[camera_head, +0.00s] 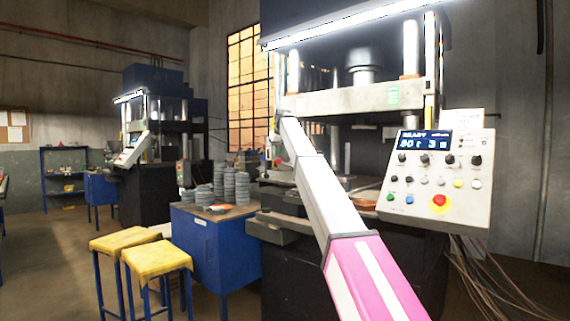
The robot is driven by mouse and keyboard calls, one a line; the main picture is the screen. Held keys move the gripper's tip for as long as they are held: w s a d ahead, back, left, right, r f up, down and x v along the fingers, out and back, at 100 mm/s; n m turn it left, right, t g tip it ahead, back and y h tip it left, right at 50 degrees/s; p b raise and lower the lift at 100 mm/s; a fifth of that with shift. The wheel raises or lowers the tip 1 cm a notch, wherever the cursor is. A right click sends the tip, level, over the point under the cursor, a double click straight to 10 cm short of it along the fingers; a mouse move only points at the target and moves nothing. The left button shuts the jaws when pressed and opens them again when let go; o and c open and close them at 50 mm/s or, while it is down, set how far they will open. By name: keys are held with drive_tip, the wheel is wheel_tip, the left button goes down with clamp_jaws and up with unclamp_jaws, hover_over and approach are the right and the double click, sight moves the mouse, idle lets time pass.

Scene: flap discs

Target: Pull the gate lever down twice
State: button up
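My arm, pink then white, reaches up from the bottom right toward the left front post of the near press (335,101). The arm's far end is at that post, where my gripper (275,140) is small and mostly lost against the machine. I cannot see its fingers or whether they hold anything. A small reddish part shows just below it by the post. I cannot make out the gate lever for certain; it may be at the post, hidden by my arm.
A control box (440,180) with a lit display, knobs and a red button stands right of my arm. A blue cabinet (220,250) bears stacks of grey discs (236,186). Two yellow-topped stools (157,258) stand at left. Cables hang at the lower right.

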sight(279, 160)
wheel_tip(279, 160, down, 10)
idle(1.6)
drive_tip(key=shift+r, duration=5.6)
